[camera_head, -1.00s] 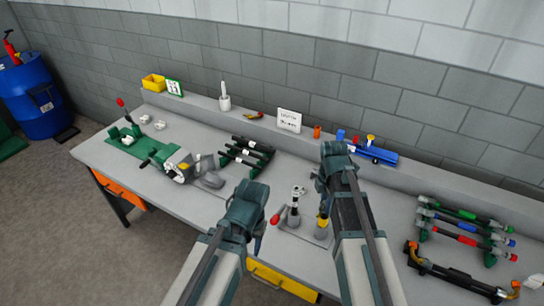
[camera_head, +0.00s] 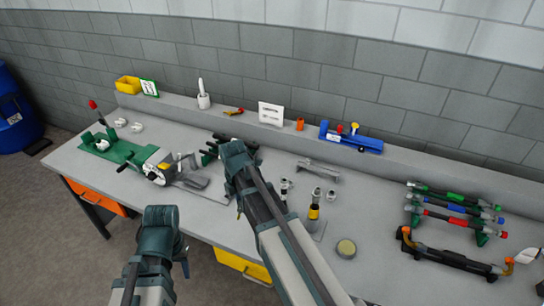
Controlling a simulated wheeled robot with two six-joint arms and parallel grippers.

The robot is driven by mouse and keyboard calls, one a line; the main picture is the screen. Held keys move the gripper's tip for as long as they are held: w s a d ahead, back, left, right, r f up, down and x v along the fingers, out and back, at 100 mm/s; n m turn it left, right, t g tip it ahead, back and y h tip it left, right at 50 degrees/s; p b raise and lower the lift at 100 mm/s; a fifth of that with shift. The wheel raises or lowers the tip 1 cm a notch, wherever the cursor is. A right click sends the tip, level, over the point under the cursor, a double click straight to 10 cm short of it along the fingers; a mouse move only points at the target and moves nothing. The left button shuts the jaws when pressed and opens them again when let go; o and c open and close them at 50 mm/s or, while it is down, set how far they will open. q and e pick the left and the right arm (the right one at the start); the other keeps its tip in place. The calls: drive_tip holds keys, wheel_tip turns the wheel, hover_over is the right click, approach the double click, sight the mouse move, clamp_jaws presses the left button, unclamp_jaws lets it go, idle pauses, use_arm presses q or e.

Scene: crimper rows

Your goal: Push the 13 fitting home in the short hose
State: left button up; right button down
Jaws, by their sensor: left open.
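My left gripper (camera_head: 165,222) is open at the front edge of the bench, with nothing seen between its fingers. My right gripper (camera_head: 232,158) is over the middle of the bench, in front of the rack of dark hoses (camera_head: 209,150), which it largely hides. Its fingertips are not clear. Small metal fittings (camera_head: 285,187) stand on the bench right of my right arm, with a black-and-yellow upright piece (camera_head: 314,206) beside them. I cannot read which fitting is 13 or tell which hose is the short one.
A green and grey crimping machine (camera_head: 155,165) stands at left. A grey rail (camera_head: 318,171), a round yellow-topped piece (camera_head: 346,248) and a blue tool (camera_head: 350,141) lie right of centre. A rack of coloured-band hoses (camera_head: 455,208) and a black orange-ended hose (camera_head: 450,262) are at right.

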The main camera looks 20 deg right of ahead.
wheel_tip(320, 180, down, 6)
drive_tip(key=a+b, duration=0.1)
drive_tip(key=b, duration=0.4)
drive_tip(key=w+d+r+m+h+p, duration=0.1)
drive_tip(key=d+r+h+p, duration=0.1)
drive_tip(key=d+r+p, duration=0.6)
drive_tip(key=w+d+r+h+p, duration=0.1)
drive_tip(key=d+r+h+p, duration=0.1)
drive_tip(key=d+r+p, duration=0.7)
wheel_tip(320, 180, up, 4)
drive_tip(key=shift+w+d+m+p, duration=0.3)
drive_tip(key=shift+m+p, duration=0.1)
drive_tip(key=shift+p, duration=0.7)
drive_tip(key=shift+f, duration=0.15)
wheel_tip(320, 180, down, 6)
drive_tip(key=b, duration=0.6)
drive_tip(key=shift+r, duration=0.2)
drive_tip(key=shift+f+b, duration=2.2)
drive_tip(key=shift+f, duration=0.1)
drive_tip(key=c, duration=0.5)
unclamp_jaws()
drive_tip(key=shift+r, duration=0.1)
